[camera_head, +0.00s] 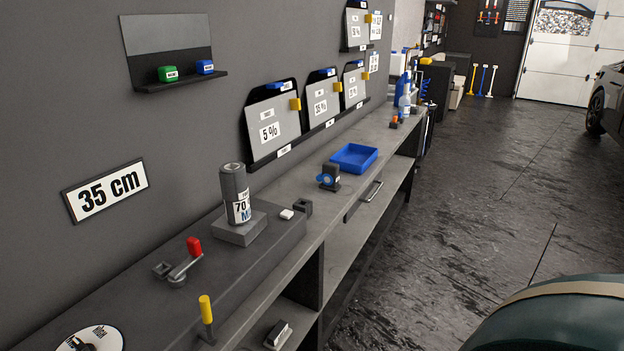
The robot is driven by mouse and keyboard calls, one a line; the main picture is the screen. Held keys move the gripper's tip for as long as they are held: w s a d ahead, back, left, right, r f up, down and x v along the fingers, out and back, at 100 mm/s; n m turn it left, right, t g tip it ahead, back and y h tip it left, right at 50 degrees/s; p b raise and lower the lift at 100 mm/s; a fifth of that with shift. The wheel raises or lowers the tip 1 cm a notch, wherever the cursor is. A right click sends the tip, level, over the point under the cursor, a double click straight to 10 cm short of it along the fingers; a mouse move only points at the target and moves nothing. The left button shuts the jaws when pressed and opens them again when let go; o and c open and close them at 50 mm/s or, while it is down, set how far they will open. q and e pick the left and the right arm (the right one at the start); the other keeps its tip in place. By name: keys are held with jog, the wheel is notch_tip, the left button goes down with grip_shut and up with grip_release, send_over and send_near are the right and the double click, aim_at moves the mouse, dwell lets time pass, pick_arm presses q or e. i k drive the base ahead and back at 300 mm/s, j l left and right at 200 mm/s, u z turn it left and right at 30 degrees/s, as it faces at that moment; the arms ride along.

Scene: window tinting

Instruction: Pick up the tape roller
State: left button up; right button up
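A small black holder with a round blue part (328,178), which looks like a tape roller, stands on the grey workbench (268,268) along the wall. It is at the bench's front side, just left of a blue tray (354,158). Its fine detail is too small to tell. Neither of my grippers shows in the head view, and nothing is seen touching the black and blue item.
A dark film roll (236,194) stands upright on a grey block. A red-handled lever (187,258), a yellow-handled tool (206,312) and a white disc (92,338) are nearer on the bench. Spray bottles (404,97) stand farther back.

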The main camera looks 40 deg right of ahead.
aim_at(330, 177)
jog(key=l+u, duration=0.95)
jog(key=l, duration=0.45)
jog(key=k+l+u, duration=0.1)
jog(key=l, duration=0.45)
jog(key=k+l+u, duration=0.15)
jog(key=l, duration=0.35)
jog(key=k+l+u, duration=0.1)
jog(key=l, duration=0.45)
